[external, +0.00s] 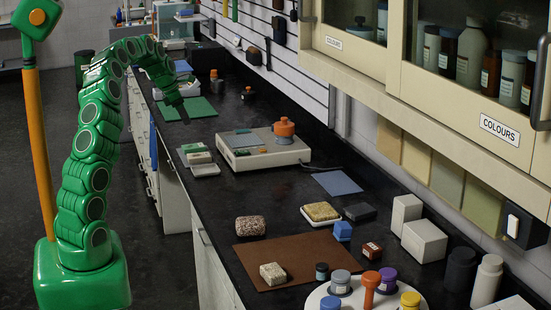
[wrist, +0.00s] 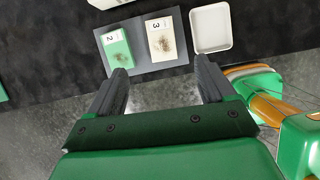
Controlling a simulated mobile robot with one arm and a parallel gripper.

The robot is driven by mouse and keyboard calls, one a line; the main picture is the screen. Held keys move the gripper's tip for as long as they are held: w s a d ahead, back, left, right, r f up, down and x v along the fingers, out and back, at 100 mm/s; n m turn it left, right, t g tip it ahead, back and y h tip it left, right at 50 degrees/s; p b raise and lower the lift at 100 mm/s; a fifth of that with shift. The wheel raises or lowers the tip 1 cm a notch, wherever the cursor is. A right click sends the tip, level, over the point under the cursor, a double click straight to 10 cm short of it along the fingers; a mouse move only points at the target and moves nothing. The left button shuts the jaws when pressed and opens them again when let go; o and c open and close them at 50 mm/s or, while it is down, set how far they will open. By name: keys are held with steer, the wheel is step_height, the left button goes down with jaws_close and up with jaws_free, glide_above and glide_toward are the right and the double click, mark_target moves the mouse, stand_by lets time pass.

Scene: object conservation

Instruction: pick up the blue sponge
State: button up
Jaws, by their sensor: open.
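In the external view, a small blue block (external: 342,231), which looks like the blue sponge, sits on the dark counter near the back corner of a brown mat (external: 285,260). It does not show in the wrist view. My gripper (external: 175,98) is at the far end of the counter, well away from it. In the wrist view my gripper (wrist: 162,76) is open, with nothing between its two dark fingers. Floor shows between them, with the counter edge just beyond.
A beige device (external: 258,155), a speckled brown block (external: 250,226) and a round white tray (external: 310,301) with jars stand along the counter. Cabinets overhang the right side.

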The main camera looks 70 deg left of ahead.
steer(key=w+d+m+t, duration=0.2)
steer(key=w+d+t, duration=0.4)
steer(key=w+d, duration=1.8)
steer(key=n+t, duration=0.2)
steer(key=t, duration=0.1)
glide_above(337, 228)
steer(key=s, duration=0.4)
steer(key=shift+h, duration=0.3)
steer(key=f, duration=1.3)
steer(key=shift+w+f, duration=0.25)
steer(key=shift+f, duration=0.05)
steer(key=shift+f+x, duration=0.15)
steer(key=shift+x, duration=1.5)
steer(key=shift+f+x, duration=0.2)
steer(key=shift+x, duration=1.4)
steer(key=shift+w+a+f, duration=0.1)
steer(key=shift+w+f, duration=0.05)
steer(key=shift+w, duration=0.35)
steer(key=shift+c, duration=0.3)
